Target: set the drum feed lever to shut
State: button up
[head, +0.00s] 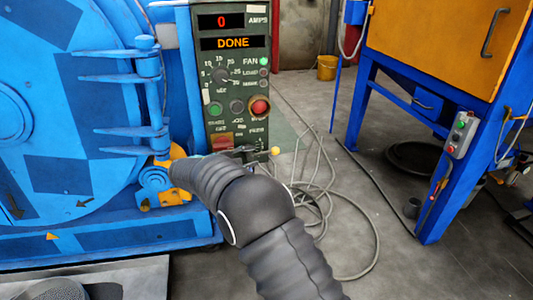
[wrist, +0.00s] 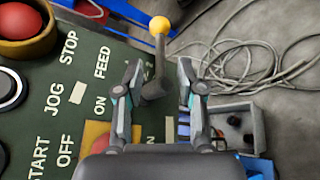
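The feed lever is a dark shaft with a yellow ball knob (wrist: 160,25) on the green control panel (wrist: 45,85). In the wrist view it points up the picture from a dark pivot, beside the words FEED and ON. In the head view the knob (head: 275,150) sticks out past the panel's lower right edge. My gripper (wrist: 160,66) is open, with one finger on each side of the lever shaft. Gaps show between the shaft and both fingers. The knob lies beyond the fingertips. In the head view my arm hides much of the gripper.
The panel's displays (head: 233,32) read 0 AMPS and DONE. Round buttons, including a red one (head: 260,106), sit above the lever. The blue drum machine (head: 70,90) stands close at left. Loose cable (head: 322,170) lies on the floor at right, before a blue stand (head: 440,195).

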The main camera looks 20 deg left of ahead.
aim_at(263, 153)
jog(key=x, duration=0.7)
jog(key=shift+w+d, duration=0.1)
